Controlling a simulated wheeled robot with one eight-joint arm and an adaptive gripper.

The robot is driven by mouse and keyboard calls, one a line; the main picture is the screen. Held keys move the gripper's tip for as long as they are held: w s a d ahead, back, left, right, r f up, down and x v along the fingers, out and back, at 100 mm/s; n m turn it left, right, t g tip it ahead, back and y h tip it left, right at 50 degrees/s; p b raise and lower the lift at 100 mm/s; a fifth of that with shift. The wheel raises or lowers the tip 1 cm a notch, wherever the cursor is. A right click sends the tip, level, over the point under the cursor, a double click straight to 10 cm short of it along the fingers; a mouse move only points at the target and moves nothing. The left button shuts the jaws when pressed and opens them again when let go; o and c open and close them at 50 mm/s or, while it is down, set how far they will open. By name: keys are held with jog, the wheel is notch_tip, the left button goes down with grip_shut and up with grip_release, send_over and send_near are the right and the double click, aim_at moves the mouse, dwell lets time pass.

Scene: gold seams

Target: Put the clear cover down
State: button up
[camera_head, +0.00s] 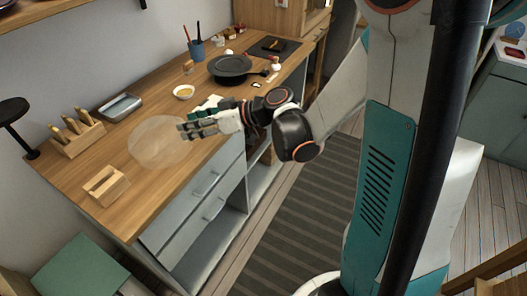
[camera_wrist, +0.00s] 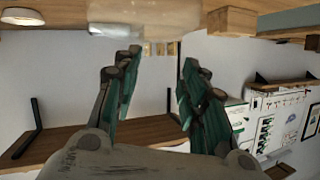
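The clear cover (camera_head: 157,142) is a faint, see-through round shape over the wooden worktop, left of my gripper (camera_head: 186,131). In the wrist view the cover (camera_wrist: 145,16) shows as a pale, blurred shape at the top edge, beyond the fingertips. My gripper (camera_wrist: 160,62) has its two dark green fingers apart, with grey wall showing between them. The fingers point left in the head view and overlap the cover's upper right edge. I cannot tell whether they touch it, or whether its rim rests fully on the worktop.
A grey tray (camera_head: 120,107), a small bowl (camera_head: 184,92), a dark pan (camera_head: 230,66) and a blue cup (camera_head: 197,49) stand farther back. Bare worktop lies around the cover.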

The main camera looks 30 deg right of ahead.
jog(key=s+d+r+m+h, duration=0.1)
jog(key=s+d+m+h, duration=0.1)
jog(key=s, duration=0.5)
jog(key=s+d+r+m+h, duration=0.1)
jog(key=s+d+m+h, duration=0.2)
jog(key=s+d+h, duration=0.2)
jog(key=s+d+r+m+g+h, duration=0.1)
jog(key=s+d+r+m+h, duration=0.1)
jog(key=s, duration=0.7)
jog(key=shift+d+m+h, duration=0.6)
jog(key=shift+d+h, duration=0.1)
jog(key=shift+h, duration=0.5)
